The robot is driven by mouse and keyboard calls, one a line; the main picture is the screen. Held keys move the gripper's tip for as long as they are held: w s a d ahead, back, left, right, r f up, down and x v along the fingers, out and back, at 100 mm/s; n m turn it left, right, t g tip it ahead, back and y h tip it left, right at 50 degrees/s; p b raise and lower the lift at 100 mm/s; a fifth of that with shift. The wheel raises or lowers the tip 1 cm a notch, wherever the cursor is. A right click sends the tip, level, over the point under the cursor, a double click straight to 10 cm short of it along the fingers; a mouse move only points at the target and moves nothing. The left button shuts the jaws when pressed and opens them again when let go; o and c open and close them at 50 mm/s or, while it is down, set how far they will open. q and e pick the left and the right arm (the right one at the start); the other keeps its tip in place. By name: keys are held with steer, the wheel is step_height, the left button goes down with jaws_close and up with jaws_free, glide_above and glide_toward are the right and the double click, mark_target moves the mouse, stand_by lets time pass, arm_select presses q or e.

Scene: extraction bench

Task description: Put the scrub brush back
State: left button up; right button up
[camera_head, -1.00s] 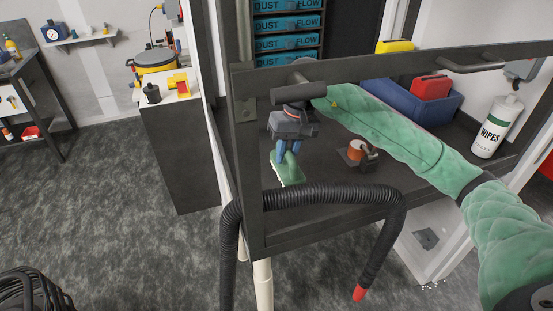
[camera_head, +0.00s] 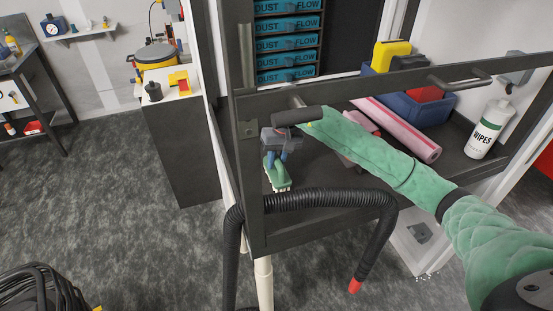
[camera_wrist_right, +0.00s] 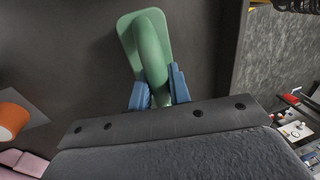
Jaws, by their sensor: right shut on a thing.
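The scrub brush (camera_head: 279,181) is green with pale bristles facing down. It is over the left end of the dark bench top (camera_head: 318,176) in the head view. My right gripper (camera_head: 283,159) is shut on its handle with blue fingers. In the right wrist view, the brush (camera_wrist_right: 125,27) extends beyond the fingertips (camera_wrist_right: 159,88), with its arched handle between them. I cannot tell whether the bristles touch the bench. My left gripper is not in view.
A dark frame bar (camera_head: 362,80) crosses above the bench. A black hose (camera_head: 330,198) loops over its front edge. A pink roll (camera_head: 402,130), a blue bin (camera_head: 438,108) and a wipes bottle (camera_head: 488,130) are on the right. An orange roll (camera_wrist_right: 12,119) shows in the wrist view.

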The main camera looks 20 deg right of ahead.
steer(key=shift+f, duration=0.5)
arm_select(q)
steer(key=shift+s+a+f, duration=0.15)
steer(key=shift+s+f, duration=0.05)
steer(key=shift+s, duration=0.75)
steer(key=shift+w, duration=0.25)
arm_select(e)
steer(key=shift+f, duration=0.1)
steer(key=o, duration=0.8)
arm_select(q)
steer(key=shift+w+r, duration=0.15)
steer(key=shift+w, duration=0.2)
arm_select(e)
steer(key=shift+o, duration=0.4)
